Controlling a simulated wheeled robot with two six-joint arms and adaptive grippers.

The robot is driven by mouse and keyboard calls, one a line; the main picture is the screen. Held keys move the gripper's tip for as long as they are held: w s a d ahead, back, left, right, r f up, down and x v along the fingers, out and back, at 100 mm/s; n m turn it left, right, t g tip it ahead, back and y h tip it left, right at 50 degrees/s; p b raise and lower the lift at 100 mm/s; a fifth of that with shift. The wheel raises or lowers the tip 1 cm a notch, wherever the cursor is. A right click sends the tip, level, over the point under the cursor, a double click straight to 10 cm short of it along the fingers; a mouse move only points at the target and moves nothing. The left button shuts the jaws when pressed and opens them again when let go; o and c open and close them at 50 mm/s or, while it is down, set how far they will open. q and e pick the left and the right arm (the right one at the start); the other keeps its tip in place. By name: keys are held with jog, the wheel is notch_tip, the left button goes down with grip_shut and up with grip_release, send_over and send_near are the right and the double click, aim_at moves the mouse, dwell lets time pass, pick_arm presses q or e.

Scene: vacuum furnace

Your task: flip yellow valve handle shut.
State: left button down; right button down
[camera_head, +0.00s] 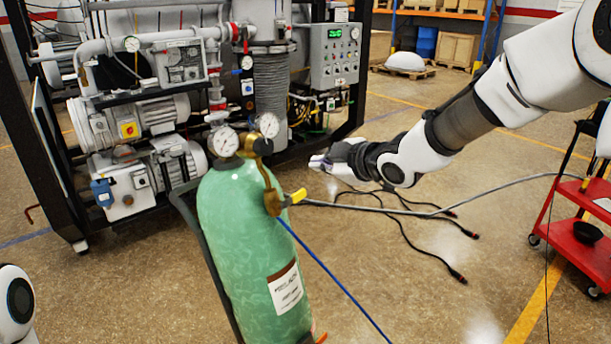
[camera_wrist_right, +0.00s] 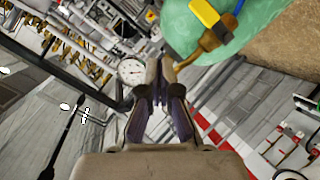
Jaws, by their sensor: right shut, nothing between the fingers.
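The yellow valve handle (camera_head: 298,196) sticks out to the right and slightly up from a brass fitting (camera_head: 272,200) near the top of a green gas cylinder (camera_head: 240,240). In the right wrist view the yellow handle (camera_wrist_right: 209,18) is at the upper right, against the green cylinder (camera_wrist_right: 262,22). My right gripper (camera_head: 318,162) is shut and empty, in the air to the upper right of the handle in the head view. In the right wrist view its fingertips (camera_wrist_right: 160,62) are together, apart from the handle. My left gripper is out of view.
Two gauges (camera_head: 224,141) top the cylinder. A blue hose (camera_head: 330,275) and a grey hose (camera_head: 400,211) run from near the handle. Furnace machinery with a control box (camera_head: 335,55) stands behind. Dark cables (camera_head: 420,250) lie on the floor. A red cart (camera_head: 580,240) is at right.

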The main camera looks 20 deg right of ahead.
jog(key=v, duration=0.3)
jog(key=shift+d+r, duration=0.2)
jog(key=shift+d, duration=0.05)
jog(key=s+a+f+m+g+b, duration=0.1)
jog(key=s+f+g, duration=0.15)
jog(key=f, duration=0.95)
jog(key=s+a+f+g+h+b, duration=0.1)
jog(key=s+f+g, duration=0.15)
jog(key=f, duration=0.85)
jog(key=s+a+f+m+g+b, duration=0.15)
jog(key=s+f, duration=0.25)
jog(key=f, duration=0.8)
jog(key=s+d+f+m+g+h, duration=0.1)
jog(key=s+f+m+g, duration=0.2)
jog(key=s+f, duration=0.6)
jog(key=s+d+f+m+g+h+b, duration=0.1)
jog(key=s+f+m, duration=0.7)
jog(key=s, duration=0.9)
jog(key=shift+s+d+f+g+h, duration=0.15)
jog(key=shift+s+f+g+h, duration=0.25)
jog(key=shift+f+g+h, duration=0.4)
